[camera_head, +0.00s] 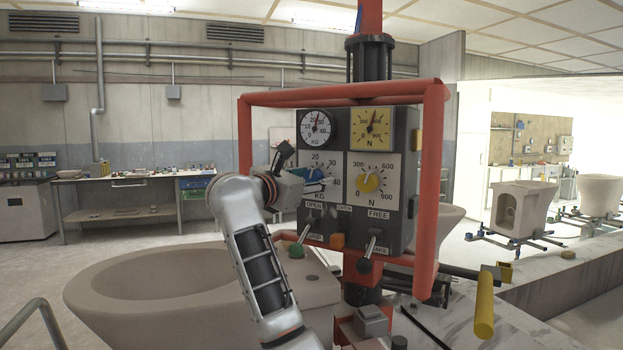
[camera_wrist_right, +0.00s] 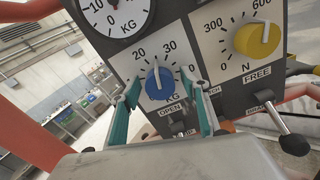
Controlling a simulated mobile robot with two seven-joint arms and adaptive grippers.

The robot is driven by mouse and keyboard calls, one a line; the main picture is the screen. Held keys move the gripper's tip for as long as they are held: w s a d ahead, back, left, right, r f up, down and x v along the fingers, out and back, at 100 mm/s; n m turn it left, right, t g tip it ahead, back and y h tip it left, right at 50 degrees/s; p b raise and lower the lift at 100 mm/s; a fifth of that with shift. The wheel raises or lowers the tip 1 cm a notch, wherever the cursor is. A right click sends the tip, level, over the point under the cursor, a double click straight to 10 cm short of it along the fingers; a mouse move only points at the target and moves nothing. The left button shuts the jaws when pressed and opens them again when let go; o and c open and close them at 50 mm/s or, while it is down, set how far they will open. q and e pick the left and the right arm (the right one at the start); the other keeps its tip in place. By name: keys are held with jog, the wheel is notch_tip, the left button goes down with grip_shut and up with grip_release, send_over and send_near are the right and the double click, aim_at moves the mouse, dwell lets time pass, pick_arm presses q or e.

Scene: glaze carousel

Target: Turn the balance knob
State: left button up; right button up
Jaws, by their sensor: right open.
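The control panel (camera_head: 342,218) carries a blue knob (camera_wrist_right: 159,84) on a white KG scale. Its white mark points up between 20 and 30 in the right wrist view. A yellow knob (camera_head: 369,182) sits on the N scale to its right, also in the right wrist view (camera_wrist_right: 257,40). My right gripper (camera_head: 314,178) is at the KG scale and mostly hides the blue knob in the head view. In the right wrist view its teal fingers (camera_wrist_right: 160,92) are open, one on each side of the blue knob; contact cannot be told. My left gripper is out of view.
A red tube frame (camera_head: 243,140) surrounds the panel. Below the scales are a green-tipped lever (camera_head: 297,249) and a black-tipped lever (camera_head: 365,262). A KG gauge (camera_head: 316,129) and an N gauge (camera_head: 372,129) sit above. A beige ceramic bowl (camera_head: 130,290) stands at lower left.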

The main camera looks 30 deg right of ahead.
jog(key=shift+c, duration=0.3)
jog(key=c, duration=1)
jog(key=shift+c, duration=0.2)
